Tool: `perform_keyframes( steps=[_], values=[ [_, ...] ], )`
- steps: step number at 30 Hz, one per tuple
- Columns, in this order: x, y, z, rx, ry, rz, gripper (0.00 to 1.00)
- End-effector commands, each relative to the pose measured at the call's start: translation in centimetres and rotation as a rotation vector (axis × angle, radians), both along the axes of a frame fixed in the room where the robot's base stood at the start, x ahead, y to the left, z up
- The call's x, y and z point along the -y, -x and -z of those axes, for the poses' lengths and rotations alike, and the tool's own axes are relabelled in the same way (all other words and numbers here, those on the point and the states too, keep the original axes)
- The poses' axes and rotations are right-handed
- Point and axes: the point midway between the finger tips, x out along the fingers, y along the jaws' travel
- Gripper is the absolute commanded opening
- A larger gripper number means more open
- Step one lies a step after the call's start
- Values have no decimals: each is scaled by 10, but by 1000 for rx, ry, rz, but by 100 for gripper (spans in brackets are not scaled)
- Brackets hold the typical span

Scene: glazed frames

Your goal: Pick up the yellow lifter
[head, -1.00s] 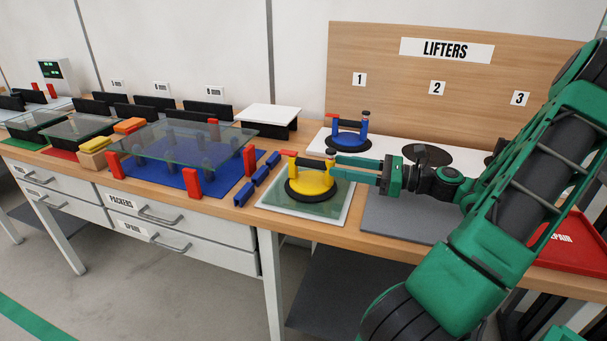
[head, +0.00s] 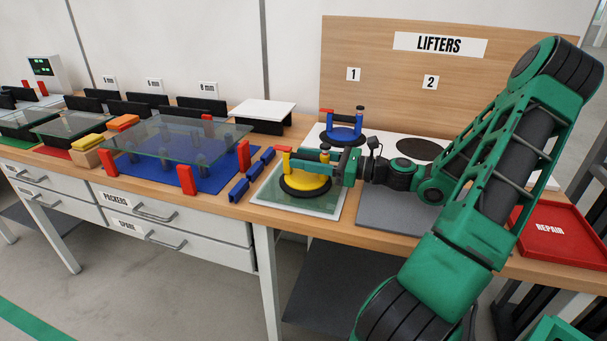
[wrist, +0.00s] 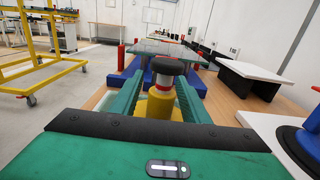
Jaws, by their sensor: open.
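The yellow lifter (head: 304,184) has a round yellow base, a dark rim and a black handle bar between upright posts. It sits on a small glass pane on a white pad (head: 270,200) near the table's front edge. My gripper (head: 330,165) is level with the lifter's handle, at its right end. In the wrist view my open fingers (wrist: 158,95) stand on either side of the lifter's near post (wrist: 158,106), which has a dark knob on top. I cannot tell whether either finger touches it. The far side of the handle is hidden there.
A blue lifter (head: 343,133) stands behind on the white board. A grey mat (head: 385,212) and red REPAIR tray (head: 560,236) lie right.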

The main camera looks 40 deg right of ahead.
Motion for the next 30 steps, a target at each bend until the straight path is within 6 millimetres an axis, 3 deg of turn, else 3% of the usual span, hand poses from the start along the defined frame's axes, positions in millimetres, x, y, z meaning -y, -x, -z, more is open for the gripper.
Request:
perform_keyframes(
  steps=[3,9,30],
  values=[
    [0,0,0,0,0,0,42],
    [1,0,0,0,0,1,0],
    [0,0,0,-1,1,0,0]
  ],
)
